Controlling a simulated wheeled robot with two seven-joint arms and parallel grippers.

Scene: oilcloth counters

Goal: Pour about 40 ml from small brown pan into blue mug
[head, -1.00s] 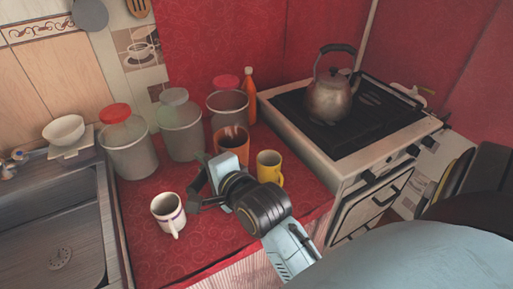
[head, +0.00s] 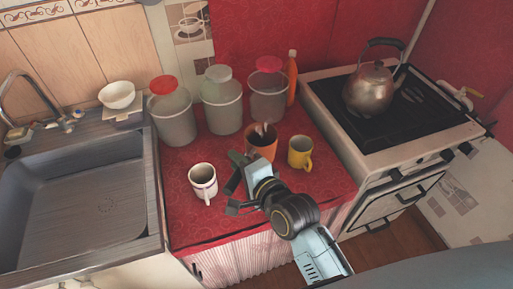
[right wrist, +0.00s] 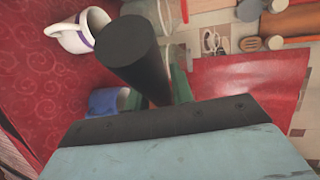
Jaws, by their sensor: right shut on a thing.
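My right gripper (head: 236,184) is over the front of the red counter, just right of a white mug (head: 203,182). In the right wrist view it is shut on a thick dark handle (right wrist: 132,45), whose round end faces the camera. I take this as the small brown pan's handle; the pan's body is hidden. A blue mug (right wrist: 104,101) shows partly beside the fingers in the right wrist view; I cannot make it out in the head view. The white mug with a purple band also shows there (right wrist: 80,32). My left gripper is not in view.
Several canisters (head: 222,112) line the back. The sink (head: 80,210) is left; the stove (head: 400,125) with a kettle (head: 370,88) is right. Bare counter shows at front left.

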